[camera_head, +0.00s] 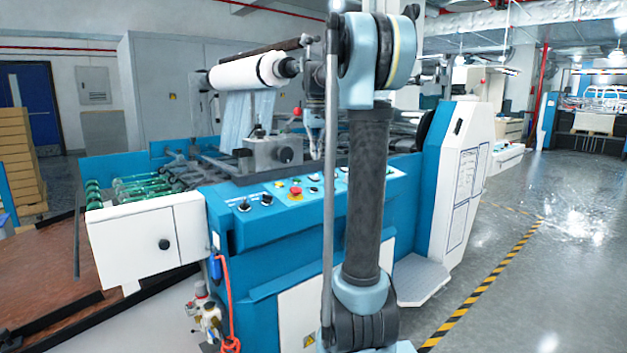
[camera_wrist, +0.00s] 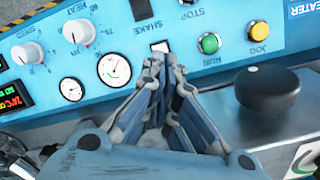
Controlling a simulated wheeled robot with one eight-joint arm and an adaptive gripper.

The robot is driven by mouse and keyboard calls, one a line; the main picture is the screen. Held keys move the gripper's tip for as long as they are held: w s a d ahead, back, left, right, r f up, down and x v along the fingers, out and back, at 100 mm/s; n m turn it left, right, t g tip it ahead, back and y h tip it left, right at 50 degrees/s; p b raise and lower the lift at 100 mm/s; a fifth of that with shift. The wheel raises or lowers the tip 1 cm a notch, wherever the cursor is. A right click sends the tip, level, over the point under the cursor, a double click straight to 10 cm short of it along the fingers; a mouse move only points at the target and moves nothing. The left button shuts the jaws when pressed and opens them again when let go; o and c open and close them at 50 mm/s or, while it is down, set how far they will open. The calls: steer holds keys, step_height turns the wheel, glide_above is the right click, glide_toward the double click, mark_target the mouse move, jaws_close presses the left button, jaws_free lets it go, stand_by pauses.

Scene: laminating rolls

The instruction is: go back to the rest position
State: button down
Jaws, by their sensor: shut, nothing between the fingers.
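My gripper (camera_wrist: 162,68) is shut and empty in the wrist view. Its fingertips point at a blue control panel (camera_wrist: 212,75) that appears tilted in this view. A small white square switch (camera_wrist: 160,46) shows just beyond the tips; whether they touch it I cannot tell. A green RUN button (camera_wrist: 210,43) and a yellow JOG button (camera_wrist: 258,31) are to the right of the tips. In the head view my arm stands in front of the laminating machine (camera_head: 262,220) and covers part of it, so the gripper is not clearly seen there.
In the head view a white film roll (camera_head: 245,72) hangs above the machine. Brown boxes (camera_head: 18,160) stand far left. The floor (camera_head: 540,240) at right is free.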

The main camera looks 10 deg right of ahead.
stand_by(0.3)
steer(key=shift+t, duration=0.3)
steer(key=s+f, duration=0.1)
steer(key=s, duration=0.2)
steer(key=s+f, duration=0.2)
steer(key=s, duration=0.2)
steer(key=s+f, duration=0.1)
steer(key=s, duration=0.2)
steer(key=shift+s+a+f, duration=0.2)
steer(key=shift+s+f, duration=0.05)
steer(key=shift+s, duration=0.15)
steer(key=s+f+t, duration=0.1)
steer(key=s+f, duration=2.4)
steer(key=shift+s+a+t, duration=0.2)
steer(key=shift+a+t, duration=0.05)
steer(key=shift+t, duration=0.05)
steer(key=w+d+r+m+g, duration=0.2)
steer(key=w+r+m, duration=1)
steer(key=w+r, duration=2.4)
steer(key=shift+w+d+r, duration=0.25)
steer(key=shift+w+r, duration=0.05)
steer(key=shift+r, duration=0.2)
